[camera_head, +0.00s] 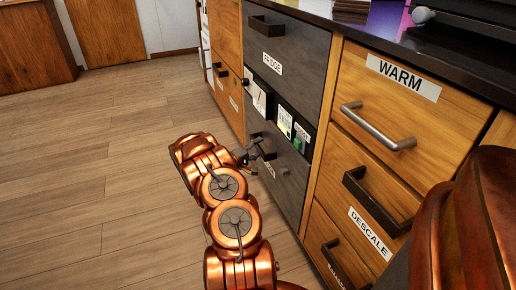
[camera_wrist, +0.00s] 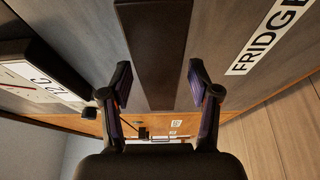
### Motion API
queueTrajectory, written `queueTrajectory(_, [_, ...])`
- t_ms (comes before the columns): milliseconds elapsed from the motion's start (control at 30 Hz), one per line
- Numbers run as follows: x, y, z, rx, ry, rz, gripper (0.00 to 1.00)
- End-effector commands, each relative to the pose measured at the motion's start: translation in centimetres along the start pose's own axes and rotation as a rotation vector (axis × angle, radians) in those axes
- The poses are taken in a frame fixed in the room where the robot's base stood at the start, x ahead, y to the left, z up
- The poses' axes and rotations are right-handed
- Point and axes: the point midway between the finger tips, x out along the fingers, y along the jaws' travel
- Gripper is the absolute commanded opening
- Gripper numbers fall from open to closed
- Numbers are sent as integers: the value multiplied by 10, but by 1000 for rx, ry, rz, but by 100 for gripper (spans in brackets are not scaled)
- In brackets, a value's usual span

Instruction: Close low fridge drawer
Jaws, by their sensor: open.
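The low fridge drawer (camera_head: 285,187) is a dark grey front with a white label at the lower part of the grey cabinet. How far it stands out is hard to tell in the head view. My gripper (camera_head: 258,152) is at its upper part, by the dark handle. In the wrist view, my gripper (camera_wrist: 159,88) is open, with one finger on each side of the dark handle bar (camera_wrist: 155,45). I cannot tell whether the fingers touch it. A FRIDGE label (camera_wrist: 268,37) shows to the right of the bar.
The upper fridge drawer (camera_head: 285,50) is above, with small display panels (camera_head: 285,122) between. Wooden drawers labelled WARM (camera_head: 402,92) and DESCALE (camera_head: 345,185), with protruding handles, stand to the right. The wooden floor (camera_head: 90,150) on the left is clear.

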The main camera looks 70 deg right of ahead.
Motion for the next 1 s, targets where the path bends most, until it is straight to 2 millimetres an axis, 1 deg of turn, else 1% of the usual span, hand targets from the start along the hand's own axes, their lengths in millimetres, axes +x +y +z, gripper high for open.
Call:
queueTrajectory(167, [-17, 0, -2, -1, 4, 0, 61])
queueTrajectory(500, [-81, 0, -2, -3, 6, 0, 61])
queueTrajectory(600, [-96, 0, -1, -2, 4, 0, 61])
queueTrajectory(700, [-108, 0, -1, -1, 3, 0, 61])
queueTrajectory(800, [-115, 0, 0, 0, 2, 0, 61])
queueTrajectory(1000, [-120, 0, 0, 0, 1, 0, 61])
